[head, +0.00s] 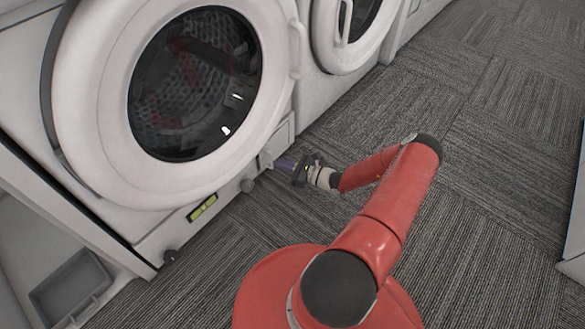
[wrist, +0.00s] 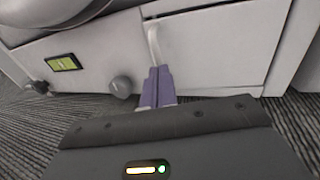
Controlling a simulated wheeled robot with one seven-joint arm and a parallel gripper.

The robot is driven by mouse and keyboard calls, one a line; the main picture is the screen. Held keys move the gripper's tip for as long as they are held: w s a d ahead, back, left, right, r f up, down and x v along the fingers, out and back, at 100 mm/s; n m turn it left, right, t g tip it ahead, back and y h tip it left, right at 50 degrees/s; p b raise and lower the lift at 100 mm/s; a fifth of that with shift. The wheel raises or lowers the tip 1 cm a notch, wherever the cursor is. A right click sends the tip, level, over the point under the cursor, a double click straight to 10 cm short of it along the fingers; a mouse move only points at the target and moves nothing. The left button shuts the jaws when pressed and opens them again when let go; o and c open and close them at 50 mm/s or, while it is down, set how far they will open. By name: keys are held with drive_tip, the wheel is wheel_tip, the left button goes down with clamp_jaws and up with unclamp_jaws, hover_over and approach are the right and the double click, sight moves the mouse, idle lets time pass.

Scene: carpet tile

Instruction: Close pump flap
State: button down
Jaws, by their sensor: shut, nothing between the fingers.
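The pump flap (wrist: 225,50) is a pale rectangular panel at the lower right of the white washing machine (head: 95,95). In the head view only part of the flap (head: 284,137) shows. A light grey strip runs down its left side in the wrist view. Whether the flap is flush or slightly ajar is hard to tell. My gripper (head: 281,163) is low in front of the washer. Its purple fingers (wrist: 157,74) are together and empty, pointing at the lower left part of the flap; contact cannot be made out.
A round grey knob (wrist: 121,87) and a green-yellow display (wrist: 63,63) sit left of the flap. The washer's round door (head: 90,110) looks shut. A second machine (head: 325,60) stands to the right. A grey tray (head: 70,287) is at lower left. Carpet (head: 470,140) is open at right.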

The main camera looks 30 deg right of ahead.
drive_tip(key=shift+w+a, duration=0.15)
drive_tip(key=shift+w, duration=0.05)
drive_tip(key=shift+x, duration=0.9)
drive_tip(key=shift+s+a, duration=0.1)
drive_tip(key=shift+a, duration=0.05)
drive_tip(key=shift+s, duration=0.1)
